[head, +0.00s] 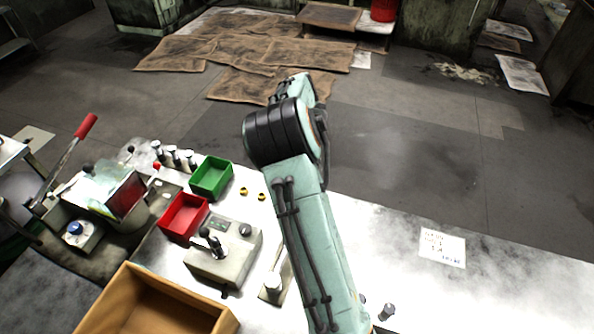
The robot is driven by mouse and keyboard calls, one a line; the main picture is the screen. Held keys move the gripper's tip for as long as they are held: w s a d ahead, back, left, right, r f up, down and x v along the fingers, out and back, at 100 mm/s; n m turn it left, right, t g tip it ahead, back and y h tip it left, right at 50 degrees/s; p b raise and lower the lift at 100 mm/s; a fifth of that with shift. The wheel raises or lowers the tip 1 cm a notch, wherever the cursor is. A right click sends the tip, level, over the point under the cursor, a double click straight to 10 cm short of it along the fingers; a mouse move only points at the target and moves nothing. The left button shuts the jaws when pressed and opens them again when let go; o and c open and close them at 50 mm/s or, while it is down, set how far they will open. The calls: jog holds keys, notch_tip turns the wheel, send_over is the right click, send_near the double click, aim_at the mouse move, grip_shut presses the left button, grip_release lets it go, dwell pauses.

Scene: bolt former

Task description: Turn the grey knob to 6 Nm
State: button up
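A grey box-shaped device (222,262) stands on the bench at the lower middle left. A small dark grey knob (245,230) sits on its top at the back right, probably the task's knob. Its pointer and any Nm marks are too small to read. A small dark display (217,224) is left of the knob, and a lever with a dark ball handle stands in front of it. My arm rises to the right of the device, apart from the knob. My gripper is not visible in this view.
A red bin (184,217) and a green bin (211,178) stand behind the device, with two brass-coloured parts beside the green bin. A wooden box (150,306) is in front. A red-handled machine stands at left. A note (442,248) lies on the mostly clear right side.

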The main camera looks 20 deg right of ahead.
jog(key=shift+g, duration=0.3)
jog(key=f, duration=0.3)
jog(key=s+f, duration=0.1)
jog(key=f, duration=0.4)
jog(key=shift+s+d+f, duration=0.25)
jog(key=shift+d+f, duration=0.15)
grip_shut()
